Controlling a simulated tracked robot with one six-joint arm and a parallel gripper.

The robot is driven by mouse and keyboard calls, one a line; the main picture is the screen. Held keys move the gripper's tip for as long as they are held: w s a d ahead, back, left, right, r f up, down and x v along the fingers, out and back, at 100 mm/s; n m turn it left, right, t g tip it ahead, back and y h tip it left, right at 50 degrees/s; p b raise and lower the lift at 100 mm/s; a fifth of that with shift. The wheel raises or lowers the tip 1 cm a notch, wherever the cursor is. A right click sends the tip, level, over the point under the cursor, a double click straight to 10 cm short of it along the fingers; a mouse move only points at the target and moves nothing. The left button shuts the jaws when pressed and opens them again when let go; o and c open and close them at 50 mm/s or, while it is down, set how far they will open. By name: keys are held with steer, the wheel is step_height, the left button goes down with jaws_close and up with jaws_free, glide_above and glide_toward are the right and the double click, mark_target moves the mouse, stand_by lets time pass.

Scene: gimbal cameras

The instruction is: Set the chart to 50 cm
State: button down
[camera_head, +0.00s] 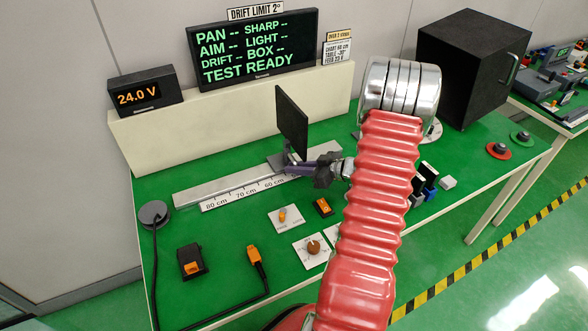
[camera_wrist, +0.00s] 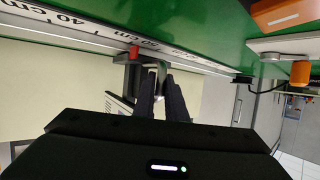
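The chart (camera_head: 291,121) is a thin dark panel standing upright on a carriage on the rail (camera_head: 222,190). The rail's scale shows 80, 70 and 60 cm in the head view, with the chart to the right of the 60 cm label. In the wrist view the scale (camera_wrist: 68,20) shows 40 cm and a partly covered label ending in "0 cm". A red pointer (camera_wrist: 134,53) sits at the left end of that label; the exact reading is unclear. My gripper (camera_head: 303,168) is at the carriage. In the wrist view its fingers (camera_wrist: 161,88) are close together around a grey handle (camera_wrist: 162,72).
A screen (camera_head: 252,52) reads TEST READY, with dashes beside its entries. A 24.0 V display (camera_head: 142,93) stands left. Small switch and knob plates (camera_head: 314,250) lie in front of the rail. A black box (camera_head: 470,65) stands right. My red arm hides part of the bench.

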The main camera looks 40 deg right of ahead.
steer(key=c, duration=2.1)
jaws_free()
steer(key=shift+w+d+r, duration=0.15)
steer(key=shift+w+r, duration=0.05)
steer(key=shift+w, duration=0.1)
steer(key=shift+s, duration=0.1)
steer(key=shift+f, duration=0.1)
steer(key=v, duration=1.3)
steer(key=shift+s+d, duration=0.1)
steer(key=shift+s, duration=0.3)
